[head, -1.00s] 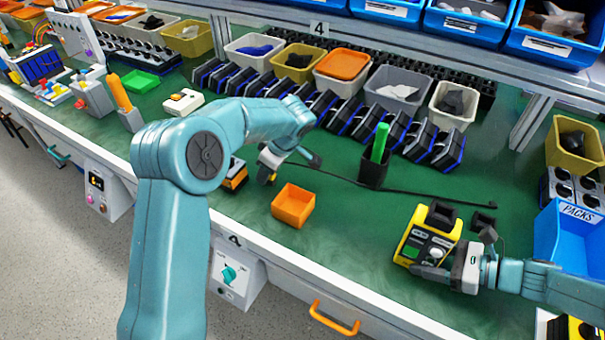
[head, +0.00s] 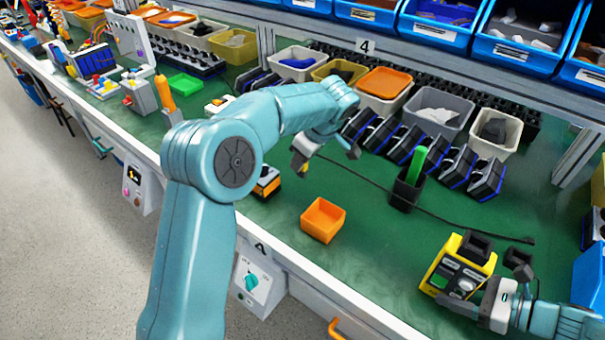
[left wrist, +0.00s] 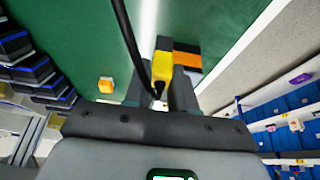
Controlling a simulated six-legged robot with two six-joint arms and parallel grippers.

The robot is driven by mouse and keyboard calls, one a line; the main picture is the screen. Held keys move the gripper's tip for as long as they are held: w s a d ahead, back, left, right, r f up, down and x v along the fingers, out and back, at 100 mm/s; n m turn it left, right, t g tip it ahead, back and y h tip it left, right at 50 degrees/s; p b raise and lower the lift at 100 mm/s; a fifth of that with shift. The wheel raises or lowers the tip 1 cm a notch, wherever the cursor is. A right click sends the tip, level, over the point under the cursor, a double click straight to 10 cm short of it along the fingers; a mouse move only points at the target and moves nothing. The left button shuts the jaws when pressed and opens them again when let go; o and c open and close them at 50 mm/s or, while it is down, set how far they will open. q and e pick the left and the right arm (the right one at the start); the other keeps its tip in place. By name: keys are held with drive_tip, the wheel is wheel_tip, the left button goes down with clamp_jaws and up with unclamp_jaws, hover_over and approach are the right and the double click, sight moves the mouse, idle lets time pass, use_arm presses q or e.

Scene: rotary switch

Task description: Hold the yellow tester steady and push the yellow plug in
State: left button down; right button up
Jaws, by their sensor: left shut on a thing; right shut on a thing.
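The yellow tester (head: 436,276) sits on the green bench top at the lower right, with a green screen, light buttons and a dark block on top. My right gripper (head: 468,300) is shut on its near side. My left gripper (head: 310,158) is above the bench, left of centre, well apart from the tester. In the left wrist view, its fingers are shut on the yellow plug (left wrist: 163,66), with a black cable running up from it. The plug is mostly hidden by the gripper in the head view.
An orange-black device (head: 267,182) stands by the front edge near my left gripper. An orange tray (head: 323,220) and a black holder with a green stick (head: 407,190) lie between my grippers. A black cable (head: 450,220) crosses the bench. Bins and dark units line the back.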

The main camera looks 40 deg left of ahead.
use_arm(q)
wheel_tip(320, 180, up, 2)
drive_tip(key=shift+r, duration=0.15)
drive_tip(key=m, duration=0.1)
drive_tip(key=m+t, duration=0.1)
drive_tip(key=m, duration=0.1)
drive_tip(key=shift+s+d+m, duration=0.1)
drive_tip(key=shift+s+m, duration=0.2)
drive_tip(key=shift+s, duration=0.1)
drive_tip(key=s+d+r+m+h, duration=0.1)
drive_tip(key=d+r+m+h, duration=0.35)
drive_tip(key=d+m, duration=0.75)
drive_tip(key=s+d+r+m+g+h, duration=0.1)
drive_tip(key=d+r+m, duration=0.7)
drive_tip(key=d, duration=0.6)
drive_tip(key=s+d+r+m+h, duration=0.1)
drive_tip(key=d+r+m+h, duration=0.25)
drive_tip(key=d+m, duration=0.9)
drive_tip(key=f, duration=0.3)
drive_tip(key=d+f, duration=0.1)
drive_tip(key=f, duration=0.5)
drive_tip(key=shift+s+d, duration=0.15)
drive_tip(key=shift+d, duration=0.05)
